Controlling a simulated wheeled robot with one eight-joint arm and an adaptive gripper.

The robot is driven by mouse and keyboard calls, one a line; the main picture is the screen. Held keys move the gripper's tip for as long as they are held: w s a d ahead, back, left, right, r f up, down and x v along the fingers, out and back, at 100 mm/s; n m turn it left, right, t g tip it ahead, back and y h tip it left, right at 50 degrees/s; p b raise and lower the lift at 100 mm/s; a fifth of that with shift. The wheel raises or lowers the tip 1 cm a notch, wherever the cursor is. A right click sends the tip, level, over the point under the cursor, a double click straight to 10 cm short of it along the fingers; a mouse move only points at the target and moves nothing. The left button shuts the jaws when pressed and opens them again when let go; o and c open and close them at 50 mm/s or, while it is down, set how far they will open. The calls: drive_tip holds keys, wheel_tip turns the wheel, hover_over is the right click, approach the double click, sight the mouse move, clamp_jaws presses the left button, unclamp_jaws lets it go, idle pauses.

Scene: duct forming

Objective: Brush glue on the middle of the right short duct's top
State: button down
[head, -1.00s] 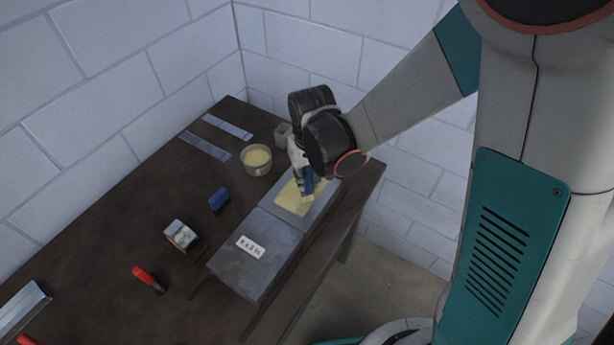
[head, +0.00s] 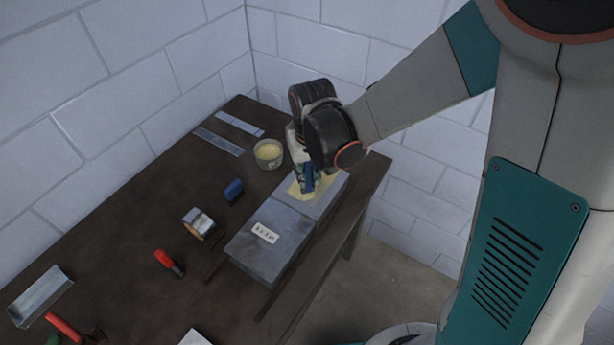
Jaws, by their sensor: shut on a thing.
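Two grey sheet-metal short ducts lie end to end near the table's right edge. The right short duct (head: 328,201) is the farther one and has a pale yellow glue patch (head: 296,190) on its top. The nearer left duct (head: 265,245) carries a white label. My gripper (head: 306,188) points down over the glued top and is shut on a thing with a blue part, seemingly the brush. Its bristles are hidden, so I cannot tell whether they touch the duct. The glue tub (head: 268,155), open and with yellow glue inside, stands left of the far duct.
Flat metal strips (head: 240,124) lie at the back. A blue block (head: 233,191), a tape-like roll (head: 198,222) and red-handled tools (head: 165,259) lie left of the ducts. A metal channel (head: 40,295) lies at the front left. Walls stand behind the table.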

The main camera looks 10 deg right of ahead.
wheel_tip(320, 180, up, 4)
drive_tip(key=shift+r+p, duration=0.1)
drive_tip(key=shift+p, duration=1.05)
